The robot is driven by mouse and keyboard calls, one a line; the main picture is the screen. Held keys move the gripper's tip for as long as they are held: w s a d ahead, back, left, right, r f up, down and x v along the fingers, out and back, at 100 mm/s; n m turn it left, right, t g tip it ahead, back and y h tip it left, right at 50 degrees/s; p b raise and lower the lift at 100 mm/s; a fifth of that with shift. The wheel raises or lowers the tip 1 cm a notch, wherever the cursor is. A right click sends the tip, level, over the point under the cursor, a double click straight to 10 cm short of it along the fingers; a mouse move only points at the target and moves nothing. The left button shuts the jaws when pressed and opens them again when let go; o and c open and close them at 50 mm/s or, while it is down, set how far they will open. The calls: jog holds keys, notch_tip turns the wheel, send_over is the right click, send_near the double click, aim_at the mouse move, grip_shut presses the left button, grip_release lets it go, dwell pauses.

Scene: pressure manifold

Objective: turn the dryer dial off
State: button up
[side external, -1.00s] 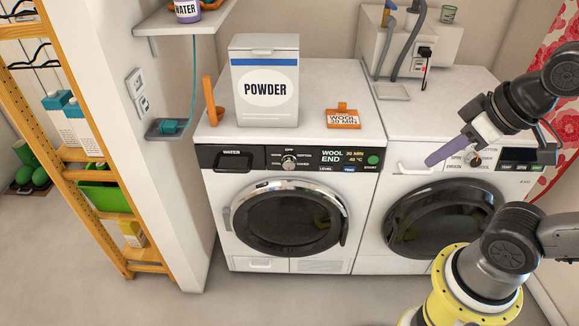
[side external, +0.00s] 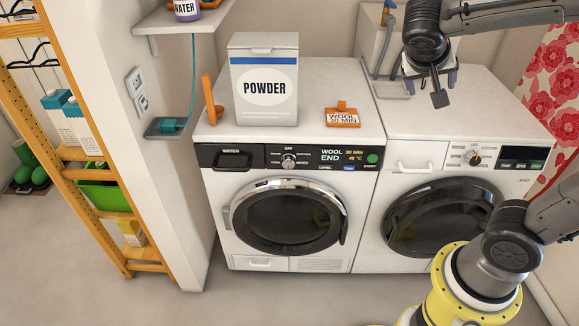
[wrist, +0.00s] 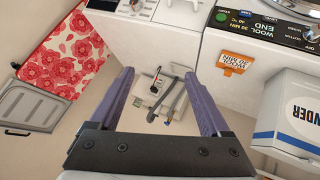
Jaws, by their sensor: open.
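The left machine (side external: 212,190) has a black panel with a drawer marked WATER and a display reading WOOL END. Its round silver dial (side external: 288,161) sits under the word OFF, with other labels around it; I cannot tell exactly where it points. In the wrist view its panel (wrist: 262,25) shows at the upper right. The right machine (side external: 400,150) has a white panel and its own dial (side external: 473,157). My gripper (side external: 428,76) is up over the rear of the right machine, away from both dials. In the wrist view the gripper (wrist: 160,78) is open, its purple fingers apart with nothing between.
A POWDER box (side external: 264,85) and an orange WOOL tag (side external: 342,116) stand on the left machine, with an orange upright piece (side external: 209,98) beside the box. A white box with hoses and a plug (wrist: 165,98) is behind the right machine. The space before both panels is clear.

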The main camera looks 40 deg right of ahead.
jog(key=w+a+f+n+t+h, duration=0.1)
jog(key=w+a+f+t+h, duration=0.1)
jog(key=w+f, duration=0.35)
jog(key=w+a+f+n+t+h, duration=0.1)
jog(key=w+a+f+h, duration=0.15)
jog(key=w, duration=0.65)
jog(key=w+a+f+t+h, duration=0.2)
jog(key=w+f, duration=0.1)
jog(key=w, duration=0.4)
jog(key=w+a+f+n+t, duration=0.3)
jog(key=a+f, duration=0.2)
jog(key=f, duration=0.2)
jog(key=n+t+y, duration=0.3)
jog(key=n+t, duration=0.1)
jog(key=n, duration=0.2)
send_near(289, 165)
notch_tip(289, 165, up, 5)
jog(key=a, duration=0.1)
jog(key=s+a+f+n, duration=0.1)
jog(key=s+f+n, duration=0.15)
jog(key=f, duration=0.25)
jog(key=shift+y, duration=0.35)
jog(key=x, duration=1.2)
jog(key=shift+w+d+r, duration=0.2)
jog(key=shift+d, duration=0.2)
grip_shut()
